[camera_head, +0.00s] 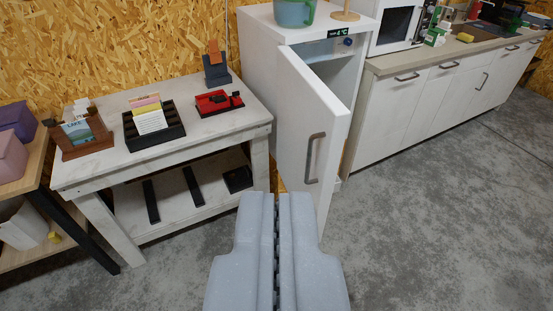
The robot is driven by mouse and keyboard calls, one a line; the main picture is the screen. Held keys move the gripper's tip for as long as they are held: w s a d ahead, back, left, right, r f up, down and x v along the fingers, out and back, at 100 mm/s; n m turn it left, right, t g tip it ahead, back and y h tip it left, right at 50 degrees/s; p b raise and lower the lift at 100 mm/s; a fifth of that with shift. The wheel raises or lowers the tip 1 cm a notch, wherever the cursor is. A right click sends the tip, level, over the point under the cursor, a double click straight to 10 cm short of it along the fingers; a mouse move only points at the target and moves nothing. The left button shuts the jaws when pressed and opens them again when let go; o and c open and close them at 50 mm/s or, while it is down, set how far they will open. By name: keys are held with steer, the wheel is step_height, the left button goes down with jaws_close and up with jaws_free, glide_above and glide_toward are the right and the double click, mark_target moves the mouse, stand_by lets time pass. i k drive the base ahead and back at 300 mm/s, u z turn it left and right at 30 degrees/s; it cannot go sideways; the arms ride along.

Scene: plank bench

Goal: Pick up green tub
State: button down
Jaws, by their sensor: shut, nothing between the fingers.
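A green tub (294,12) stands on top of the white fridge (262,42), at the top edge of the view. Its upper part is cut off by the frame. My gripper (277,198) is shut and empty in the lower middle of the view. It is well apart from the tub, on the near side of the open fridge door. The tub is up and slightly right of the gripper in the picture.
The fridge door (305,135) stands open towards me. A plank bench (80,172) with a card holder, black tray and red device (218,102) is left of the fridge. A counter with a microwave (395,27) is at the right. The grey floor (430,210) is clear at lower right.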

mark_target(432, 39)
steer(key=z, duration=0.2)
steer(key=i, duration=0.85)
steer(key=u, duration=0.1)
